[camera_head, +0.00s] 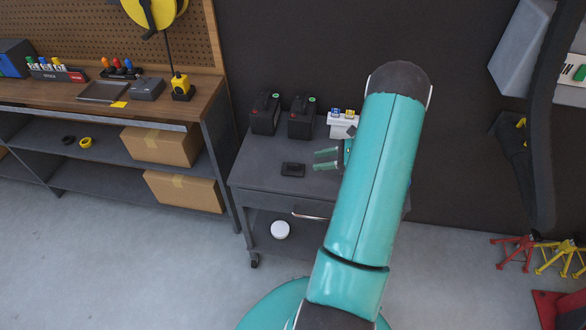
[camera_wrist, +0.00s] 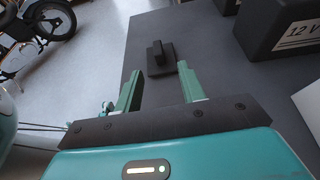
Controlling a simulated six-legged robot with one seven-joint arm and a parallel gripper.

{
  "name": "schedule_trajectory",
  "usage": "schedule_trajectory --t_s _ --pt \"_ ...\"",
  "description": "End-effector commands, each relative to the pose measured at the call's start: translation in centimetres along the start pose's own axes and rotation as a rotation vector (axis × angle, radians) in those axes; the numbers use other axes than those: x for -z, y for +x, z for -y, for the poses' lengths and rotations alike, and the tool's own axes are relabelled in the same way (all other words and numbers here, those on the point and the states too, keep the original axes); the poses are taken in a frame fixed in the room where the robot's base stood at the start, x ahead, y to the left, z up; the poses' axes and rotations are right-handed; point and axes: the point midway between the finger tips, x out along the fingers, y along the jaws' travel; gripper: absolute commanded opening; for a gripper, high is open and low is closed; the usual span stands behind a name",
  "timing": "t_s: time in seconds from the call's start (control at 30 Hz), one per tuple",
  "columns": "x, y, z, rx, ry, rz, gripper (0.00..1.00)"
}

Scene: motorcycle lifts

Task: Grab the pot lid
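The dark pot lid (camera_head: 293,169) is a small, flat, roughly square piece lying on the grey cart top (camera_head: 262,172). In the wrist view the lid (camera_wrist: 165,68) shows an upright block-like handle on its flat plate. My gripper (camera_head: 322,160) is to the right of the lid and above the cart, with its fingers pointing left. In the wrist view my gripper (camera_wrist: 160,84) is open, its two green fingers spread apart with nothing between them. The lid lies just beyond the fingertips, apart from them. My teal arm hides the right part of the cart.
Two black batteries (camera_head: 265,114) (camera_head: 301,117) stand at the back of the cart, and a white box (camera_head: 342,125) stands beside them. A white round container (camera_head: 280,230) is on the lower shelf. A workbench (camera_head: 190,118) stands to the left. The cart's front left top is clear.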

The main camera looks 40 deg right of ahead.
Motion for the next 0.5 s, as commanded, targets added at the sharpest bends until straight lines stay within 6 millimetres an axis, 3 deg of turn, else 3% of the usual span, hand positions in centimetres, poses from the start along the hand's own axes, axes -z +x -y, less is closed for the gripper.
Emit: schedule_trajectory --t_s 0.1,0.37,0.5 --pt "0.0 2.2 -0.1 -0.003 0.001 0.000 0.40" --pt "0.0 4.2 -0.1 -0.003 -0.001 -0.001 0.40" --pt "0.1 6.1 -0.3 -0.006 -0.001 0.000 0.40"
